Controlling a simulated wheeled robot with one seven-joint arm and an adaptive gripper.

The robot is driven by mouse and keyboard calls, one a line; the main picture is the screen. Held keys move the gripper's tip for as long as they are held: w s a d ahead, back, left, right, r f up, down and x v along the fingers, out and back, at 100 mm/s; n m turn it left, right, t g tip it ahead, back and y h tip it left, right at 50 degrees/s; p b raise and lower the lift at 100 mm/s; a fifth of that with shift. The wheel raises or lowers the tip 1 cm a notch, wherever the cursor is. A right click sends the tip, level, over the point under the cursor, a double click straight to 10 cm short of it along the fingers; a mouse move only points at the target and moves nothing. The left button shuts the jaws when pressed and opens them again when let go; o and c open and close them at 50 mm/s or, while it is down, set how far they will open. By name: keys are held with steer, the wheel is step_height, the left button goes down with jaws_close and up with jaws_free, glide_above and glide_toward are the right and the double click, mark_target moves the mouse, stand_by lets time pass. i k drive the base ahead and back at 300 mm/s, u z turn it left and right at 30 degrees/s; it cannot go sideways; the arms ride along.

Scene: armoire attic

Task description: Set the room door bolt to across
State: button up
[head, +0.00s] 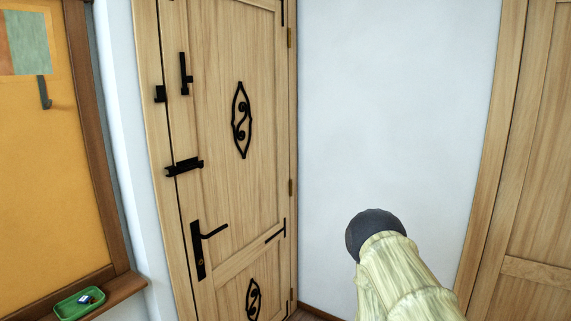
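The wooden room door (225,60) stands shut in its frame at the left middle of the head view. A black sliding-type bolt (187,166) lies level near the door's left edge, and its left end reaches the seam with the frame. I cannot tell how far its rod is pushed. Above it, a slim black latch bar (184,74) stands upright on the door, with a separate black catch (160,94) on the frame to its lower left. My gripper does not show; only part of my pale arm is in view at the lower right, apart from the door.
A black lever handle (203,245) sits below the bolt. An orange board (35,180) with a wooden ledge (120,290) and green tray (72,307) is at left. Bare white wall (390,100) lies right of the door; another wooden door (535,170) stands at far right.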

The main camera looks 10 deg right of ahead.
mark_target(200, 164)
steer(key=z, duration=0.25)
steer(key=i, duration=1.1)
steer(key=u, duration=1.25)
